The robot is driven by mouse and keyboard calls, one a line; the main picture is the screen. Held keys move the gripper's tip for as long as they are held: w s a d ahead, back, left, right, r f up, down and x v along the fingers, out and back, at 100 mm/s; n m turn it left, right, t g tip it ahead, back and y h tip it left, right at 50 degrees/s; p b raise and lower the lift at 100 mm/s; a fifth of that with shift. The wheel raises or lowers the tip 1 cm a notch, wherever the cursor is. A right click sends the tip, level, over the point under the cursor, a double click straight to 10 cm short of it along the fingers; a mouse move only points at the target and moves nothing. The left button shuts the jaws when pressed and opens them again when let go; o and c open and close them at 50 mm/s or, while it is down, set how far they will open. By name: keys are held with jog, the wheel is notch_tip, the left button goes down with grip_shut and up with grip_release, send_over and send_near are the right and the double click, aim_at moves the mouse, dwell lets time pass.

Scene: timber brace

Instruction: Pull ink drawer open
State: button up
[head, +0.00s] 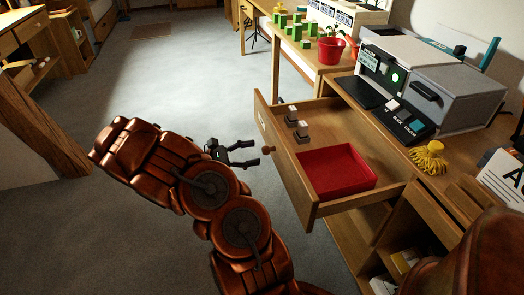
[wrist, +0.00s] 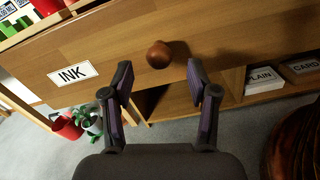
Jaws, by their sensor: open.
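The ink drawer (head: 284,167) stands pulled out from the desk in the head view. Its front carries an INK label (wrist: 73,73) and a round brown knob (wrist: 159,54), both clear in the wrist view. The knob also shows in the head view (head: 268,149). My gripper (head: 258,154) is open and empty, just in front of the knob and apart from it. In the wrist view my gripper (wrist: 160,75) has its fingers spread on either side of the knob's lower area. A red tray (head: 340,171) and small dark stamp-like blocks (head: 298,129) lie inside the drawer.
A grey and white machine (head: 430,80) and a yellow tassel-like item (head: 429,158) are on the desk top. A potted plant (head: 331,48) and green blocks (head: 296,28) stand behind. Floor around my arm is clear.

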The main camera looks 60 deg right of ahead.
jog(key=v, duration=0.7)
jog(key=shift+r, duration=0.1)
dwell(0.4)
jog(key=s+a+r+m+t+y+p, duration=0.1)
jog(key=s+a+r+m+y+p, duration=0.2)
jog(key=r, duration=0.4)
jog(key=s+a+r+m+t+y+p, duration=0.1)
jog(key=s+a+r+p, duration=0.2)
jog(key=r+p, duration=0.3)
jog(key=s+a+r+m+y+p, duration=0.1)
jog(key=s+a+r+y+p, duration=0.15)
jog(key=r, duration=0.45)
jog(key=s+a+r+t+y+p, duration=0.3)
jog(key=a+r+p, duration=0.5)
jog(key=a, duration=0.4)
jog(key=s+a+r+m+t+y+p, duration=0.1)
jog(key=s+a+r+t+y+p, duration=0.2)
jog(key=a, duration=0.9)
jog(key=s+r+t+p, duration=0.2)
jog(key=s+r+p, duration=0.2)
jog(key=r+p, duration=0.1)
jog(key=shift+r+y+p, duration=0.2)
jog(key=shift+y+p, duration=0.15)
jog(key=shift+p, duration=0.25)
jog(key=shift+s, duration=0.15)
